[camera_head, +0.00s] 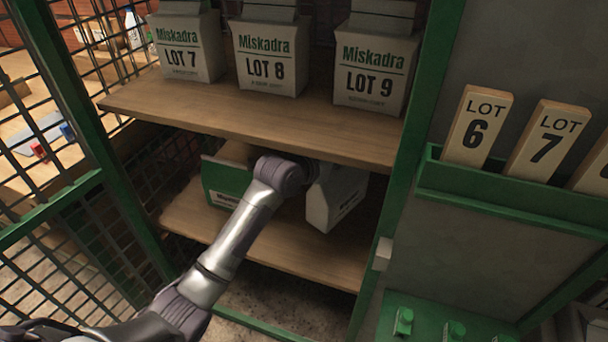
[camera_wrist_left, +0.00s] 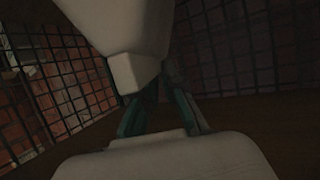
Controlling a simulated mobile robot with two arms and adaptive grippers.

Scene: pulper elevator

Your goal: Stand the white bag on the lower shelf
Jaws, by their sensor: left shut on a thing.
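The white bag (camera_head: 335,198) is inside the lower shelf bay in the head view, just right of the end of my left arm. It looks roughly upright, with dark print on its right side. Its top is hidden under the upper shelf, and I cannot tell whether its base touches the lower shelf (camera_head: 300,245). My left arm reaches in from the lower left; its gripper is hidden in the head view. In the dark left wrist view, the fingers of my left gripper (camera_wrist_left: 162,112) are shut on the white bag, between pale shapes above and below. My right gripper is not in view.
A green-and-white box (camera_head: 225,182) sits on the lower shelf, left of the bag. The upper shelf (camera_head: 250,122) is low overhead and carries several Miskadra bags. A green post (camera_head: 408,150) bounds the bay at right, and mesh panels (camera_head: 60,200) at left.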

